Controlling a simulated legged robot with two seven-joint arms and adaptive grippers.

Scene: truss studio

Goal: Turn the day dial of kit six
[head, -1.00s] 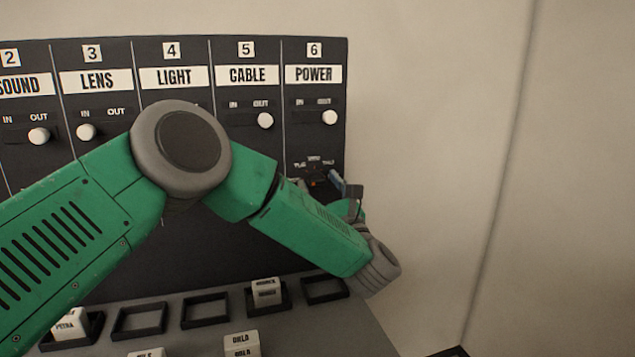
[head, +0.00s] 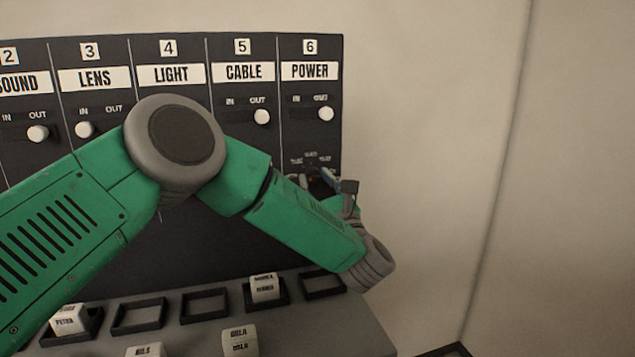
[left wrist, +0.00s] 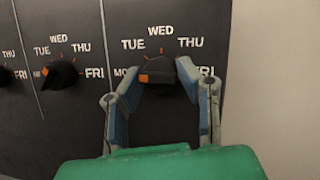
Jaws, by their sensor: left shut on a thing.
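The day dial (left wrist: 172,70) of kit six is a black knob with an orange marker, in the left wrist view. Its marker is on the left side, near the partly hidden MON label. TUE, WED, THU and FRI are printed around it. My left gripper (left wrist: 160,80) is shut on the dial, with one blue-padded finger at each side. In the head view the left gripper (head: 324,180) is at the lower part of the kit six POWER panel (head: 310,72), and my arm hides most of the dial there. My right gripper is not in view.
A neighbouring dial (left wrist: 62,73) is just left of the gripper. Above is the kit six slide knob (head: 326,114), at OUT. Below, a ledge has an empty frame (head: 323,284) and a white block (head: 264,287) in the frame beside it. Bare wall is to the right.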

